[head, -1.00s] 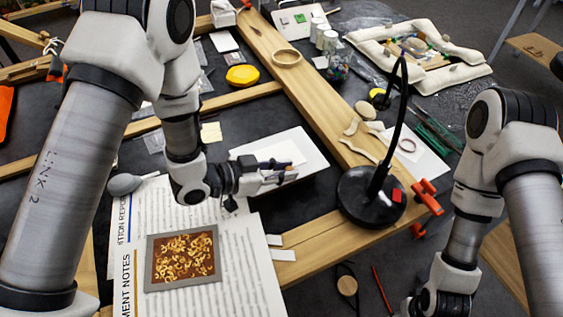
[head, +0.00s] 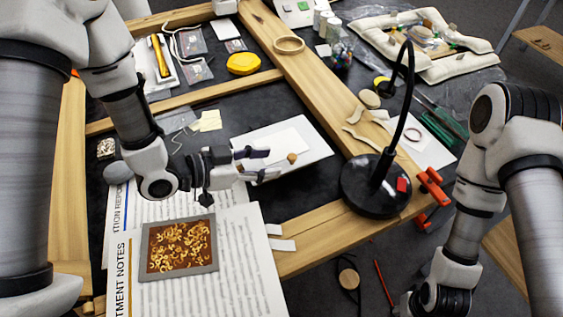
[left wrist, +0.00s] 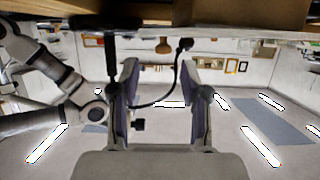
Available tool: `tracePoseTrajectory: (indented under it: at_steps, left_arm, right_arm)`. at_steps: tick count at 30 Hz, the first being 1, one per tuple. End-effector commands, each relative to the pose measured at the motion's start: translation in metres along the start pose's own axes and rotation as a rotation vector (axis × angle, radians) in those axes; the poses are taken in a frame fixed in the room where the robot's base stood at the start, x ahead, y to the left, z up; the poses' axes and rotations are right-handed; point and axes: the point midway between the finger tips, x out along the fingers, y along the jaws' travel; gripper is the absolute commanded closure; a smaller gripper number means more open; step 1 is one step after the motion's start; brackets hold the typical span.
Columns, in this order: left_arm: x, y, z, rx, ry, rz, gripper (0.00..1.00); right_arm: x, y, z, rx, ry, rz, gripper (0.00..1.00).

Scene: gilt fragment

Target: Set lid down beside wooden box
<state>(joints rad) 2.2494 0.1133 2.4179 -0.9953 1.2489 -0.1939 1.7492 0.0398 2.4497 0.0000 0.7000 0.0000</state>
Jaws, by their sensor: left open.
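My left gripper (head: 263,165) is open over the white board (head: 316,151). Its two fingers (left wrist: 160,92) stand apart in the left wrist view with nothing between their pads. A small brown knob-like piece (head: 292,158) shows just right of the fingertips and seems apart from them. Whether it belongs to a lid is unclear. A brown piece (left wrist: 163,45) beyond the fingers may be the same one. I cannot make out a plain lid or wooden box. A grey-rimmed tray (head: 205,268) of gold curls lies on printed sheets below the gripper. My right gripper's fingers are out of view.
A black lamp (head: 352,204) with a bent neck stands right of the gripper. Wooden beams (head: 325,100) frame the dark tabletop. A red clamp (head: 432,186) grips the right edge.

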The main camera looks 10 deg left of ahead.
Motion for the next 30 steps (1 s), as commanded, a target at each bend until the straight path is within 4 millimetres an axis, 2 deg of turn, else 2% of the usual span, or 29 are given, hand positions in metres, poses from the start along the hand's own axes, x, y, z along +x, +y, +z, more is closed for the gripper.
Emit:
tracePoseTrajectory:
  at_steps: [5, 9, 12, 20, 27, 30]
  left_arm:
    - [-0.018, 0.0, 0.0, -0.002, 0.0, 0.0, 0.51]
    - [-0.008, -0.002, 0.001, -0.033, -0.035, 0.004, 0.51]
    - [-0.004, -0.003, -0.005, -0.051, -0.047, 0.002, 0.51]
    - [0.024, -0.003, -0.006, -0.051, -0.046, 0.003, 0.51]
    - [0.064, -0.004, -0.005, -0.05, -0.046, 0.004, 0.51]
    - [0.07, -0.005, -0.005, -0.052, -0.043, 0.001, 0.51]
  right_arm:
    - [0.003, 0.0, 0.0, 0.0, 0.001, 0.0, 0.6]
    - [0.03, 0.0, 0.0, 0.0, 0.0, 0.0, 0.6]
    - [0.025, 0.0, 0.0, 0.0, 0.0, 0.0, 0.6]
    - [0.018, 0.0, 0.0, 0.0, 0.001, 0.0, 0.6]
    - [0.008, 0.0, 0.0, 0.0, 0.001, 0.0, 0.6]
    - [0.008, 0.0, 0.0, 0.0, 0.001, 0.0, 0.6]
